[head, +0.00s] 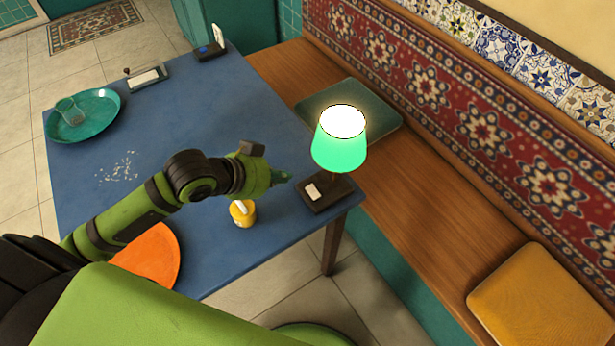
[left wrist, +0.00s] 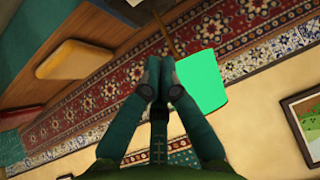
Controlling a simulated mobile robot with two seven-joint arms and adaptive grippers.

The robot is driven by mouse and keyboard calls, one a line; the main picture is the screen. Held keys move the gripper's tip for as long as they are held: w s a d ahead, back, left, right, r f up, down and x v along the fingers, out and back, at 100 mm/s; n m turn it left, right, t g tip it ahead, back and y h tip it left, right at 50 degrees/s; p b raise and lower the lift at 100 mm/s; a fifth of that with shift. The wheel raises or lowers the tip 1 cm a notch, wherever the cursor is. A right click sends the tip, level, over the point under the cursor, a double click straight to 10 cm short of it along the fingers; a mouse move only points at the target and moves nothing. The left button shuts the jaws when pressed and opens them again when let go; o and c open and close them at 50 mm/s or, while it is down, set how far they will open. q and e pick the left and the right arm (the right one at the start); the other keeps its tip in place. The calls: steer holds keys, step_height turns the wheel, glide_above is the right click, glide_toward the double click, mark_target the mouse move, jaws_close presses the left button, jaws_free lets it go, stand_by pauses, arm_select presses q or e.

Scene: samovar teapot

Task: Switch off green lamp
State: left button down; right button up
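The green lamp (head: 340,145) stands on the right corner of the blue table, its shade glowing and its top bright white. Its dark base (head: 338,188) carries a white rocker-like switch (head: 313,192) on the left side. My left gripper (head: 285,178) is just left of the lamp, above the table and apart from the base. In the left wrist view the two fingers (left wrist: 160,78) are together with nothing visible between them. The green shade (left wrist: 205,84) shows there just right of the fingertips. My right gripper is not in view.
A yellow object with a white top (head: 242,215) stands below my left gripper. A wooden bench (head: 430,210) runs behind the lamp.

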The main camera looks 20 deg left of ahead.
arm_select(q)
glide_toward(313, 184)
steer(key=w+d+r, duration=0.2)
steer(key=f, duration=0.1)
steer(key=w+f, duration=0.1)
steer(key=f, duration=0.1)
steer(key=d+f, duration=0.1)
steer(key=shift+w+f+p, duration=0.3)
steer(key=shift+f+p, duration=0.1)
steer(key=shift+a+f, duration=0.15)
steer(key=shift+f, duration=0.3)
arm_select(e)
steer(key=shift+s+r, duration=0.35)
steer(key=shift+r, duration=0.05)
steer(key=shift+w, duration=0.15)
arm_select(q)
steer(key=shift+w+a+f, duration=0.1)
steer(key=shift+f, duration=0.3)
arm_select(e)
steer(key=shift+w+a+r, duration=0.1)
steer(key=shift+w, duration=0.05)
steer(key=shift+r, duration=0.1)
